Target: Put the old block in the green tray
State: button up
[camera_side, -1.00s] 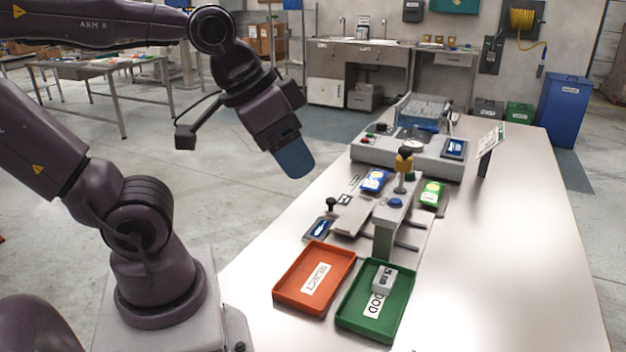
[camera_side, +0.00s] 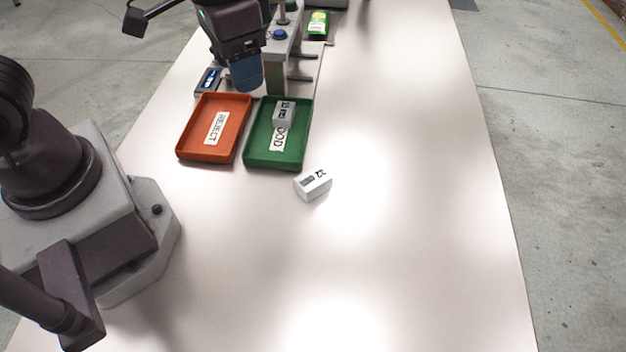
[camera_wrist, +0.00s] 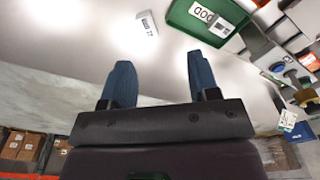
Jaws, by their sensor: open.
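A white block with a dark printed patch and a number (camera_side: 313,184) lies on the table just in front of the green tray; it also shows in the wrist view (camera_wrist: 147,24). A second, grey-white block (camera_side: 284,114) lies inside the green tray (camera_side: 250,150), partly over its "GOOD" label. Neither block is plainly marked as old. The tray also shows in the wrist view (camera_wrist: 181,20). My gripper (camera_side: 248,80) appears above and behind the trays in the side view. In the wrist view, its blue fingers (camera_wrist: 162,80) are apart with nothing between them.
An orange tray labelled REJECT (camera_side: 235,132) stands left of the green tray. Behind the trays is a stand with a blue button (camera_side: 280,34) and metal rods. A small dark blue item (camera_side: 207,80) lies behind the orange tray. The table's front and right are clear.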

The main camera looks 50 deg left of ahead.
jog(key=g, duration=0.2)
send_over(313, 178)
jog(key=s+a, duration=0.1)
jog(key=s, duration=0.2)
notch_tip(313, 178, down, 11)
jog(key=w+d+n+t, duration=0.1)
jog(key=w, duration=0.2)
jog(key=shift+n, duration=0.3)
notch_tip(313, 178, down, 13)
jog(key=shift+f, duration=0.1)
jog(key=c, duration=0.9)
